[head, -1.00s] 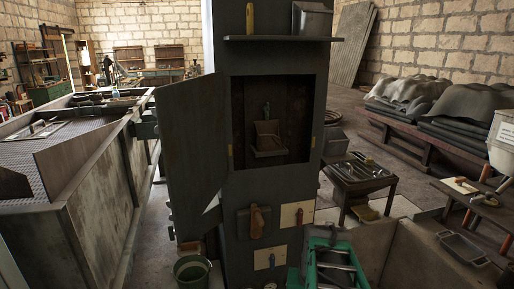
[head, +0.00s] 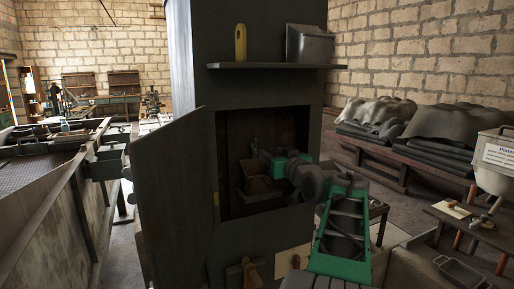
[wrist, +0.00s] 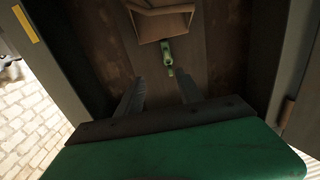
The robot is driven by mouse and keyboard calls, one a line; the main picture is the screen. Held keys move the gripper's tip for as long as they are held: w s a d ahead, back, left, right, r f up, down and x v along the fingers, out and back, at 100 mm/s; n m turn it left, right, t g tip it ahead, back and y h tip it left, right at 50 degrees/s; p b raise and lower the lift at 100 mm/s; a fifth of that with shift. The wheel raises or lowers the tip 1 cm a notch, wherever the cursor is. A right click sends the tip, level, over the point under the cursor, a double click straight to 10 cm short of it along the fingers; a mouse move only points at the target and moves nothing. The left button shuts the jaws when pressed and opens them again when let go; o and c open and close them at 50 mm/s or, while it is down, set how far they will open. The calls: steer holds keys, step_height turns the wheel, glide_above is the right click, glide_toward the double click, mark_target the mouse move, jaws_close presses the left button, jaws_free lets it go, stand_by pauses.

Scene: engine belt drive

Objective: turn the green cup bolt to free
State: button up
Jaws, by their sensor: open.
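The green cup bolt (wrist: 168,56) shows in the wrist view as a small green piece on the brown back strip, close to the mouth of a brown cup (wrist: 162,22). My gripper (wrist: 161,76) is open and empty. Its two dark fingers point at the bolt, which lies between their lines and just beyond the tips, apart from them as far as I can tell. In the head view the cup (head: 262,187) sits inside the cabinet opening.
The cabinet door (head: 172,200) stands open on the left. The opening's side walls are close around my gripper. Wooden handles (head: 243,274) are below the opening.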

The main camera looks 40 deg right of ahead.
mark_target(254, 145)
steer(key=p+x, duration=0.1)
steer(key=x, duration=0.2)
steer(key=a+x, duration=0.1)
steer(key=x, duration=0.1)
steer(key=p+x, duration=0.1)
steer(key=x, duration=0.2)
steer(key=shift+w+a+p, duration=0.25)
steer(key=shift+w+p, duration=0.1)
steer(key=shift+w, duration=0.2)
steer(key=shift+c, duration=0.4)
steer(key=shift+s, duration=0.1)
jaws_close()
